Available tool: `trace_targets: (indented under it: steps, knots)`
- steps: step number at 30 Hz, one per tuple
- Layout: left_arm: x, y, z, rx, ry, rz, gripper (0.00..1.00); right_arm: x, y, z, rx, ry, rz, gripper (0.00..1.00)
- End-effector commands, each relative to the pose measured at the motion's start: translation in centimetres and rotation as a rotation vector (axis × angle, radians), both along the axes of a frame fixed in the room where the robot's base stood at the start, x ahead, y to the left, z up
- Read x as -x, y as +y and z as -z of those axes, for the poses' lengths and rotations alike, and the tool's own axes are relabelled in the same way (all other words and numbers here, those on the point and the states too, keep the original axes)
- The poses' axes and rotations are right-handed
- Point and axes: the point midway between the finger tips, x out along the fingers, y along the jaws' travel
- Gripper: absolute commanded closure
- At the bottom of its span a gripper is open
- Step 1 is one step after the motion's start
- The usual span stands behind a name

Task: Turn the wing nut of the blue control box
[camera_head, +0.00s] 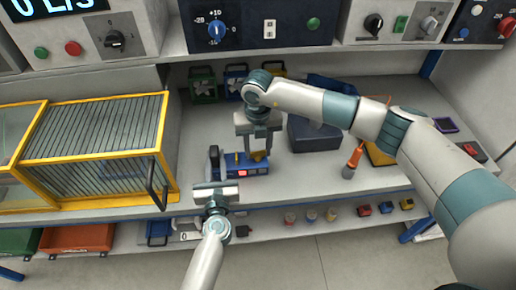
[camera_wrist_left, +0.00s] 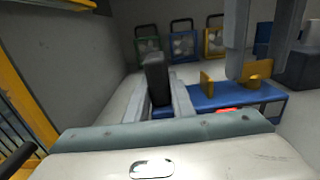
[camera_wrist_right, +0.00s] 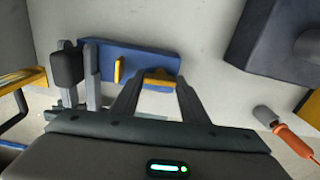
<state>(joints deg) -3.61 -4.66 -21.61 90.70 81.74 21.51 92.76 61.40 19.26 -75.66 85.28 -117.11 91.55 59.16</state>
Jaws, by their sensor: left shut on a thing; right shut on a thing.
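The blue control box (camera_head: 236,169) lies on the work surface, with a red patch on its front. It also shows in the left wrist view (camera_wrist_left: 215,100) and the right wrist view (camera_wrist_right: 105,54). The yellow wing nut (camera_wrist_right: 160,75) is near its right end; my right gripper (camera_head: 259,149) is shut on it from above, partly hiding it. A yellow plate (camera_wrist_right: 119,69) stands to its left, apart from that gripper. My left gripper (camera_head: 214,172) is shut on an upright black handle (camera_wrist_left: 156,78) at the box's left end. Whether the handle joins the box is hidden.
A yellow-framed cage (camera_head: 95,150) with a dark handle stands close on the left. A dark blue box (camera_head: 312,135) and an orange screwdriver (camera_head: 354,158) lie to the right. Framed fans (camera_head: 203,85) stand at the back. A panel shelf overhangs the back.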

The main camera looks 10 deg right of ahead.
Motion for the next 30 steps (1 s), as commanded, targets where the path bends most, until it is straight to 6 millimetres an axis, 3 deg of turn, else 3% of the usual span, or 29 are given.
trace_targets:
  steps: [15,16,18,30]
  knots:
    - [0.09,-0.13,0.07,0.000,0.002,0.003,1.00,-0.18,-0.01,-0.14,-0.001,-0.005,0.027,0.82]
    - [0.09,-0.13,0.07,0.000,0.002,0.003,1.00,-0.18,-0.01,-0.14,-0.001,-0.005,0.027,0.53]
    - [0.08,-0.12,0.07,0.000,0.002,0.003,1.00,-0.16,-0.01,-0.12,-0.001,-0.004,0.027,0.41]
    - [0.03,-0.03,0.05,0.001,0.001,0.001,1.00,-0.07,-0.02,-0.38,0.000,-0.002,0.026,0.41]
